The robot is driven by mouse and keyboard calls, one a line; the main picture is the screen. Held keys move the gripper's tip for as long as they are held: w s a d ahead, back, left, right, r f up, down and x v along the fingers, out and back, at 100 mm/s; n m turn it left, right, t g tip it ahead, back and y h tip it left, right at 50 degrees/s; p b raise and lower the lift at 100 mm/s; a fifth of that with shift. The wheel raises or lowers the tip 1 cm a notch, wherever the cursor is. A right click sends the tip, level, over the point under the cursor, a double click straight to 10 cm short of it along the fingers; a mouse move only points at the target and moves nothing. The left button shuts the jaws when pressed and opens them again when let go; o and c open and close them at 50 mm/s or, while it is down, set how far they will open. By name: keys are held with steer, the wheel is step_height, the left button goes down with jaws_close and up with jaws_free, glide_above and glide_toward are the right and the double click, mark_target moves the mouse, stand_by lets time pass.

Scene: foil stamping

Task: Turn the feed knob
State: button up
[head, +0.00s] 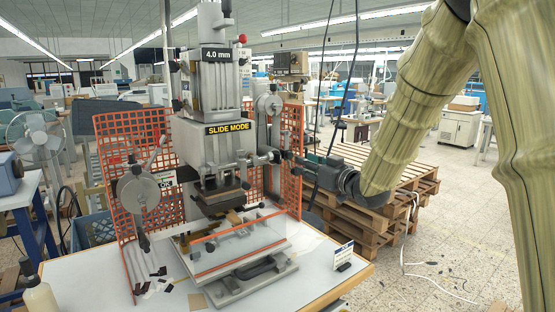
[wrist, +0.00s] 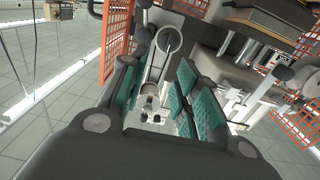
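The stamping machine (head: 212,140) stands on a white-topped table, with a "SLIDE MODE" label on its front. A grey round hub (head: 270,105) with a lever is on its right side, and a larger round disc (head: 138,192) is on its left. I cannot tell for sure which part is the feed knob. My gripper (head: 291,158) reaches in from the right beside the machine's right side. In the wrist view its teal-padded fingers (wrist: 155,92) are apart. A grey lever with a round end (wrist: 171,40) shows beyond and between them; contact is not visible.
Orange mesh guards (head: 128,150) flank the machine, one close to my gripper. Stacked wooden pallets (head: 385,185) stand behind my gripper. A white bottle (head: 38,298) and a small sign (head: 343,255) are on the table. Floor at right is mostly open.

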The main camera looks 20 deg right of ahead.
mark_target(280, 155)
steer(key=p+x, duration=0.1)
steer(key=x, duration=0.4)
steer(key=a+p+x, duration=0.1)
steer(key=p+x, duration=0.1)
steer(key=x, duration=0.3)
steer(key=shift+a+r, duration=0.1)
steer(key=shift+a, duration=0.15)
steer(key=shift+w, duration=0.45)
steer(key=shift+a, duration=0.1)
steer(key=shift+c, duration=0.3)
jaws_close()
